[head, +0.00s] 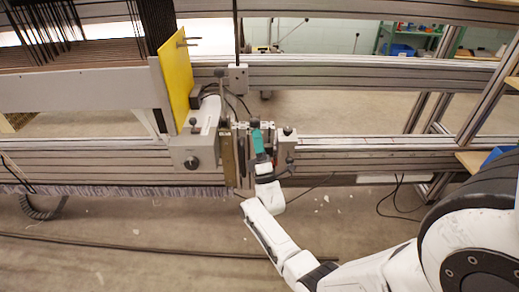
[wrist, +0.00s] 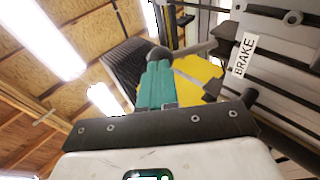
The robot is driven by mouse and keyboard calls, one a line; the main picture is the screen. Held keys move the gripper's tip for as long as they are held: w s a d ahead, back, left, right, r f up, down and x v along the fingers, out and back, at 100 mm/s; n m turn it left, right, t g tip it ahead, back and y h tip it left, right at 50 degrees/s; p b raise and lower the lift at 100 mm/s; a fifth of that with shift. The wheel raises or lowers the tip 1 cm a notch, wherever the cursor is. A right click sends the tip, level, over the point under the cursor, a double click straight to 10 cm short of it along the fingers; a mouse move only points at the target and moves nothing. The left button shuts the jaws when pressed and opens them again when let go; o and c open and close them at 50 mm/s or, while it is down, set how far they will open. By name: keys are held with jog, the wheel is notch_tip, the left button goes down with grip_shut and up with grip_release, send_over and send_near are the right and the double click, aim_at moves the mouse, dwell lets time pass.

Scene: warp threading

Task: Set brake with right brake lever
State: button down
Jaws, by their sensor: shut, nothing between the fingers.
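My gripper (head: 258,141) has teal fingers and is shut, pointing up in front of the loom's brake mechanism. In the wrist view its fingers (wrist: 157,86) are together. A dark round knob (head: 254,123) shows right at the fingertips, and it also shows in the wrist view (wrist: 158,54). It looks close to or touching the fingers; I cannot tell which. Another dark knob (head: 287,130) sits just right of my gripper on a metal block. A white BRAKE label (wrist: 243,54) is at the upper right of the wrist view. Which knob belongs to the right brake lever is unclear.
A yellow panel (head: 174,78) and a grey housing (head: 193,151) stand left of my gripper. Long aluminium rails (head: 380,73) cross the frame. Loose cables (head: 398,195) hang at the right. The floor below is mostly open.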

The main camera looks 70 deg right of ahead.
aim_at(257, 123)
jog(key=shift+r, duration=0.2)
dwell(0.3)
